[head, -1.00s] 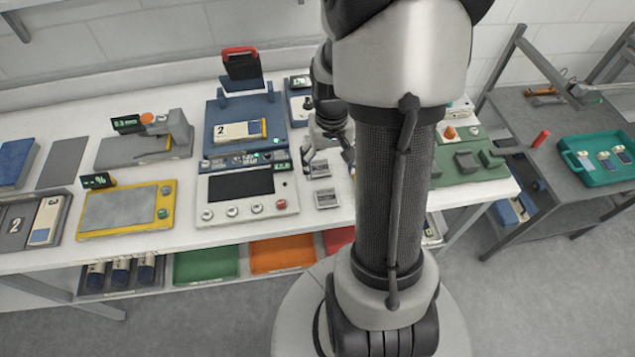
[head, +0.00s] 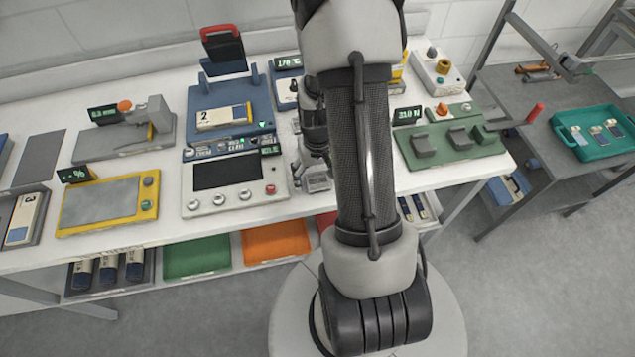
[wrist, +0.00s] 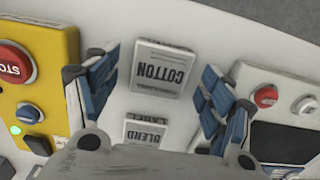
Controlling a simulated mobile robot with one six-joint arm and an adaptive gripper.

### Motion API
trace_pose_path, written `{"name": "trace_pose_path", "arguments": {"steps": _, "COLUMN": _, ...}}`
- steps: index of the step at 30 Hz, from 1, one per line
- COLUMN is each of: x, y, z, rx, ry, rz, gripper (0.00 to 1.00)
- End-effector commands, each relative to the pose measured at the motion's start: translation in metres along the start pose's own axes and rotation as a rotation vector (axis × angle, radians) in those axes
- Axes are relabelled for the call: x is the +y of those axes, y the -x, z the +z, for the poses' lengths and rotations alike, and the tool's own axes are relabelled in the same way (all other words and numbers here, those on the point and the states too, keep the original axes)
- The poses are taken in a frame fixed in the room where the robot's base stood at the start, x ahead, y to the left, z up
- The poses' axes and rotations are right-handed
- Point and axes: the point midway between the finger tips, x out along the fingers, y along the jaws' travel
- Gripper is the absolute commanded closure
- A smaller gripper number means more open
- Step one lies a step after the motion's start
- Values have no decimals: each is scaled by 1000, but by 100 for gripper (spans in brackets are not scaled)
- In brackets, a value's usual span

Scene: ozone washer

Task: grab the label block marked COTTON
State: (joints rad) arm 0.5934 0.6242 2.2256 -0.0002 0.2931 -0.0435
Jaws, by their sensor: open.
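The COTTON label block (wrist: 160,72), a grey-white tile with dark lettering, lies on the white table in the wrist view, its text upside down. My gripper (wrist: 156,82) is open, with one blue-padded finger on each side of that block and visible gaps between. The BLEND label block (wrist: 146,131) lies closer to the gripper's palm and is partly hidden by it. In the head view my gripper (head: 311,172) is over the table beside the grey screen panel, partly hidden by my arm. Lettering on the blocks cannot be read there.
A yellow device with a red STOP button (wrist: 16,62) stands left in the wrist view. The screen panel (wrist: 285,142) with red and white buttons stands right. In the head view a green fixture (head: 450,145) is right of my arm, and colored bins (head: 197,254) sit below the table.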

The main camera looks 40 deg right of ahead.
Motion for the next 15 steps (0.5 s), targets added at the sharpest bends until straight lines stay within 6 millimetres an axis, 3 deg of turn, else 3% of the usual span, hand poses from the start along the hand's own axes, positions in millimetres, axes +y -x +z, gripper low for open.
{"name": "trace_pose_path", "arguments": {"steps": 7, "x": 0, "y": -1, "z": 0, "rx": 1, "ry": 0, "rz": 0, "gripper": 25}}
{"name": "trace_pose_path", "arguments": {"steps": 15, "x": 0, "y": -1, "z": 0, "rx": 1, "ry": 0, "rz": 0, "gripper": 43}}
